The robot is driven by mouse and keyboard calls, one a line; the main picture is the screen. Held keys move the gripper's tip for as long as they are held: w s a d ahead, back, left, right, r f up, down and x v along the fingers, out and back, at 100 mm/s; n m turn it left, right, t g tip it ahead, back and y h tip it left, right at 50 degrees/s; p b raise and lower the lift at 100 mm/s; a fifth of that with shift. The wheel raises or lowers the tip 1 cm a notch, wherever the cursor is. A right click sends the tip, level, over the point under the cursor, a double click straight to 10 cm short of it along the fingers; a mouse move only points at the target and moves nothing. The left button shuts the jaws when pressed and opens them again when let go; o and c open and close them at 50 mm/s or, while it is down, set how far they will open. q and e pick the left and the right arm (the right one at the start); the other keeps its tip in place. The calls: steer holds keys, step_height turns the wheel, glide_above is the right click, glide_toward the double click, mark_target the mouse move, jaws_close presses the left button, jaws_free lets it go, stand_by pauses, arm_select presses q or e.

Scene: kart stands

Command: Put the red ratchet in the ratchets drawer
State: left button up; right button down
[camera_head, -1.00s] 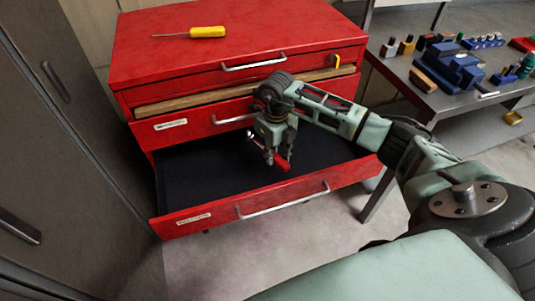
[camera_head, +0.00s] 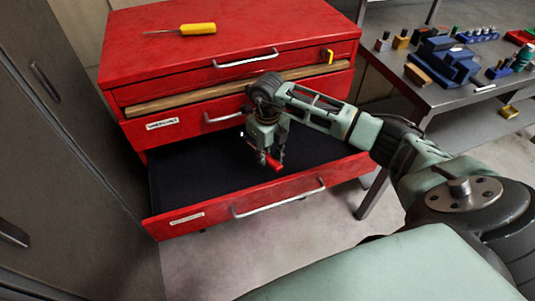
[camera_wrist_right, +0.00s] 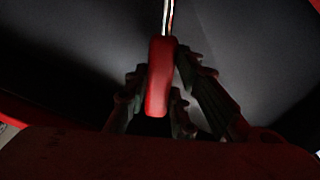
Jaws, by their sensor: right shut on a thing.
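The red ratchet shows its red handle (camera_wrist_right: 160,85) and a thin metal shaft in the right wrist view. In the head view it is a small red piece (camera_head: 274,164) at my right gripper's tips. My right gripper (camera_head: 268,156) is shut on the handle, over the open lower drawer. The drawer (camera_head: 195,185) is pulled out and has a dark, empty-looking bottom, a red front and a label too small to read. Whether the ratchet touches the drawer bottom cannot be told. My left gripper is out of view.
The red cabinet's top (camera_head: 240,40) carries a yellow-handled screwdriver (camera_head: 198,28). A grey locker (camera_head: 60,110) stands at the left. A grey workbench (camera_head: 435,95) with blue holders and small tools is at the right.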

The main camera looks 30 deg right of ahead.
steer(key=c, duration=1.5)
jaws_free()
steer(key=shift+s+f, duration=0.15)
steer(key=shift+s, duration=0.05)
steer(key=shift+a+r+p, duration=0.1)
steer(key=shift+r+p, duration=0.3)
steer(key=shift+r, duration=0.05)
step_height(320, 180, up, 12)
steer(key=shift+w+r+b, duration=0.15)
steer(key=shift+r+b, duration=0.1)
steer(key=shift+b, duration=0.3)
